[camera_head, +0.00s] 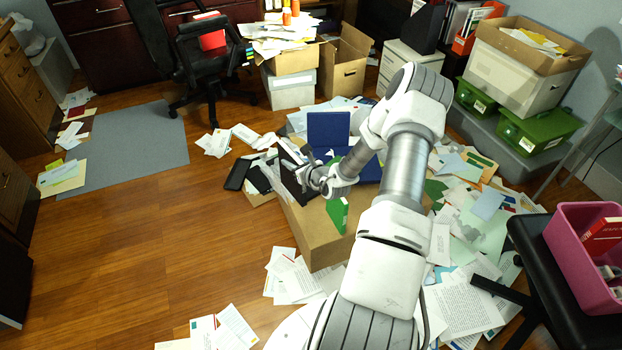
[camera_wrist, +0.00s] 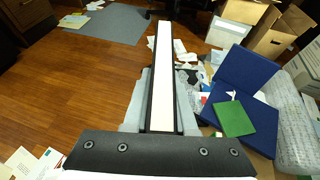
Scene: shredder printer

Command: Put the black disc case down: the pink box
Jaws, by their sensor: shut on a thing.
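My gripper (camera_head: 318,180) is shut on the black disc case (camera_head: 291,179), above the cardboard box in the middle of the room. In the wrist view the case (camera_wrist: 163,75) is seen edge-on, a long pale strip between black sides, reaching away from the gripper. The pink box (camera_head: 574,262) is at the far right of the head view, well apart from my gripper. It holds a red case and other small items, and its right part is cut off.
The cardboard box (camera_head: 317,246) bears an open blue binder (camera_head: 328,130) and a green item (camera_head: 338,214). Papers litter the floor around it. Bare wooden floor (camera_head: 130,240) lies at left.

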